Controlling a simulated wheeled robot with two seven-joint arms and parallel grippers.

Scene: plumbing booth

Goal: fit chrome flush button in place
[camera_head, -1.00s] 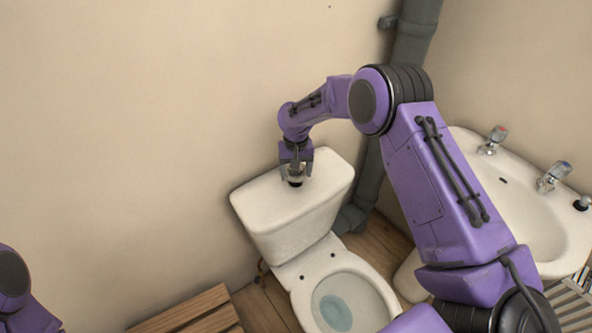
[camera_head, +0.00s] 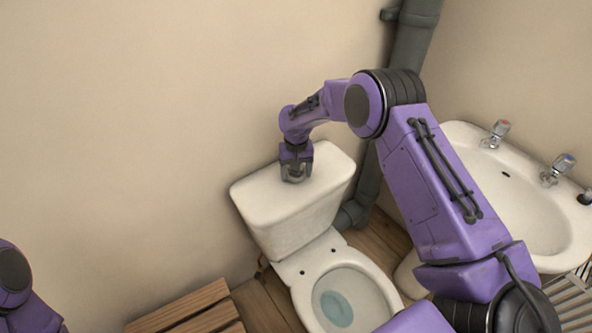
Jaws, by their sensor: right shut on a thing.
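My right gripper (camera_head: 296,176) points down at the top of the toilet's cistern lid (camera_head: 322,172). It is shut on the chrome flush button (camera_head: 295,174), a small shiny piece mostly hidden between the fingers. The button is at the lid's surface, near its middle. The dark hole in the lid is now covered by the gripper and button, so I cannot tell how deep the button sits. Only purple links of my left arm show at the lower left; the left gripper is out of view.
The toilet bowl (camera_head: 345,297) is open below the cistern. A grey pipe (camera_head: 369,185) runs down behind it on the right. A white basin (camera_head: 535,215) with two taps stands at the right. A wooden slatted surface (camera_head: 190,308) lies at the lower left.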

